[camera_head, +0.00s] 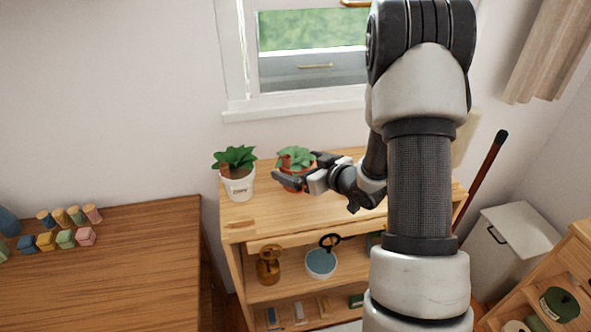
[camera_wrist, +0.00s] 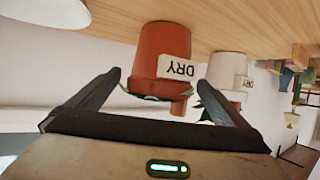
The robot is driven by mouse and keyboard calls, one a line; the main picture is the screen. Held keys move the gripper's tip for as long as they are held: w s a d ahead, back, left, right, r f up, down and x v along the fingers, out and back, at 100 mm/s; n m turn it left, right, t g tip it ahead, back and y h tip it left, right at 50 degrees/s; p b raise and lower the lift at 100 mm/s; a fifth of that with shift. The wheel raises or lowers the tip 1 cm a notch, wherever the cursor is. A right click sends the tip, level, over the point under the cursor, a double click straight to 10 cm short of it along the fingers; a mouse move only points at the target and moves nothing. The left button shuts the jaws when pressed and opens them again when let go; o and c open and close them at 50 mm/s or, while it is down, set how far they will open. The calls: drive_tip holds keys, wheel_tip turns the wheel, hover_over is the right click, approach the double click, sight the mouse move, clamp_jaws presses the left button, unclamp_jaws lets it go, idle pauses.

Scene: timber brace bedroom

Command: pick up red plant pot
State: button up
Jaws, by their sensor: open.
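The red plant pot (camera_head: 297,184) with green leaves stands upright on top of the wooden shelf unit, below the window. In the wrist view the red pot (camera_wrist: 160,55) appears upside down, with a label reading "DRY". My gripper (camera_head: 290,181) is at the pot's front right in the head view and covers part of it. In the wrist view my gripper (camera_wrist: 155,88) is open, with one finger on each side of the pot. A gap shows on the left; I cannot tell whether either finger touches it.
A white plant pot (camera_head: 238,186) stands close by, left of the red one, and shows behind the right finger in the wrist view (camera_wrist: 226,75). The shelf unit's top (camera_head: 265,222) is bare in front. A wooden table (camera_head: 110,270) with small colored blocks is at the left.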

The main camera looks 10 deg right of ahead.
drive_tip(key=shift+x, duration=1.1)
drive_tip(key=c, duration=1.5)
drive_tip(key=shift+w+r, duration=0.1)
drive_tip(key=shift+c, duration=1.4)
